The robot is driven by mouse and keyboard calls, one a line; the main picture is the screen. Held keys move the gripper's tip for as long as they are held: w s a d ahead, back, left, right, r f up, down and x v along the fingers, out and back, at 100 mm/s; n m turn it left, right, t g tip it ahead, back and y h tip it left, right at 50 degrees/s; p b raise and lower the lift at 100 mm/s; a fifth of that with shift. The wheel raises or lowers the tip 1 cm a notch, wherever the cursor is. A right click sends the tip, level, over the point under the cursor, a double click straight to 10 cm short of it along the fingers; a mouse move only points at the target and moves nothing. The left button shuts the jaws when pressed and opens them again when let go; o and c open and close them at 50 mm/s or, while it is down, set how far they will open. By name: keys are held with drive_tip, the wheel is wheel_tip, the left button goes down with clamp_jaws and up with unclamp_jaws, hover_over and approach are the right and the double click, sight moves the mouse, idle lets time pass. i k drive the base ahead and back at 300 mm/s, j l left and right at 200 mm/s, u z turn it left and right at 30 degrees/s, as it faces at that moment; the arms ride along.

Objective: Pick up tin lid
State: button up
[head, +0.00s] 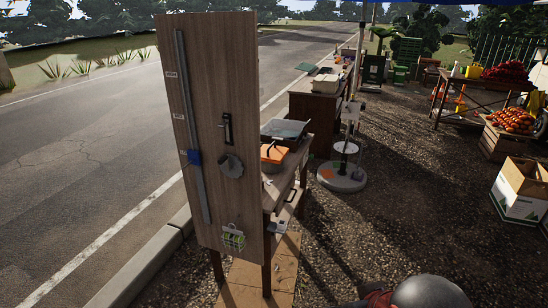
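I cannot make out a tin lid with certainty. A small worktable (286,177) stands behind an upright wooden panel, which hides part of its top. On the table lie an orange item (273,153) and a shallow dark tray-like container (284,131) with a pale, glassy top. A small grey round piece (231,166) sits on the panel's face; I cannot tell if it is a fixture or a loose thing. My gripper does not show in the head view.
A round-based stand (341,179) stands right of the table. Open gravel lies right; a cardboard box (521,190) stands far right.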

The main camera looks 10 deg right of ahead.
sight(274, 154)
drive_tip(key=i+l+u, duration=0.15)
drive_tip(key=i+l, duration=0.7)
drive_tip(key=i, duration=0.3)
drive_tip(key=i+l+u, duration=0.15)
drive_tip(key=i+l, duration=0.85)
drive_tip(key=i, duration=0.05)
